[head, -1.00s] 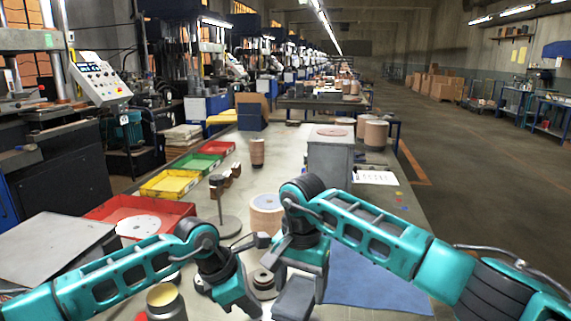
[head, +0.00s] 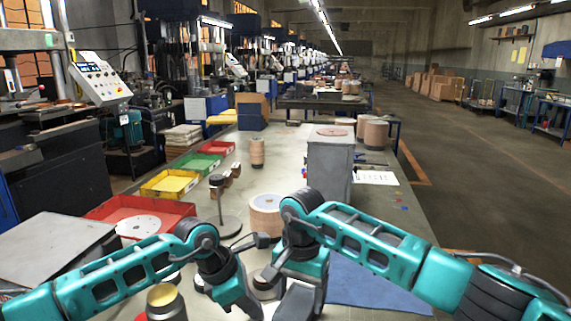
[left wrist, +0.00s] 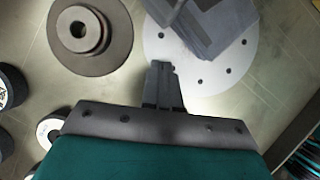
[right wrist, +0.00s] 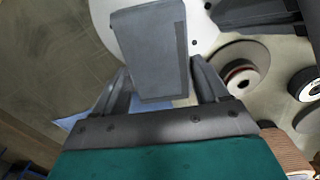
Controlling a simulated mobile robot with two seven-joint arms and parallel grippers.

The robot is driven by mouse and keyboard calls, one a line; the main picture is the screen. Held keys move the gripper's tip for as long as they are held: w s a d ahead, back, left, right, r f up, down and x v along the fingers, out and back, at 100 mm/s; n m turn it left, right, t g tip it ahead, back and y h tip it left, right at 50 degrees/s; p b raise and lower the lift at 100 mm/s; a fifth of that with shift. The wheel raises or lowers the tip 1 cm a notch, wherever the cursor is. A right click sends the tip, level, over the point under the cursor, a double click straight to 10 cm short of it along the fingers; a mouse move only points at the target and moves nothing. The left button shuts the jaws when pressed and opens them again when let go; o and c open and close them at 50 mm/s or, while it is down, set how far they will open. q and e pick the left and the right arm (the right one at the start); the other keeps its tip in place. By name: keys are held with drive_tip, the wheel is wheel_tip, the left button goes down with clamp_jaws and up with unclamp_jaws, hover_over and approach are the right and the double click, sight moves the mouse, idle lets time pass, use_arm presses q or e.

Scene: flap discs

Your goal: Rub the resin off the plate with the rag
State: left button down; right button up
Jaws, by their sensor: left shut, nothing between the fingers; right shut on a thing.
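The plate (left wrist: 225,85) is a pale round disc with small dark holes, lying flat on the bench. It also shows in the right wrist view (right wrist: 204,35). The folded grey-blue rag (right wrist: 150,50) is between the fingers of my right gripper (right wrist: 162,72), which is shut on it over the plate. The rag covers the plate's upper middle in the left wrist view (left wrist: 205,28). My left gripper (left wrist: 161,68) is shut and empty, its tips over the plate's near left edge. I cannot tell resin from the holes.
A dark flanged ring (left wrist: 80,32) lies left of the plate. A blue cloth or mat (head: 375,285) is on the bench at right.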

drive_tip(key=shift+f, duration=0.4)
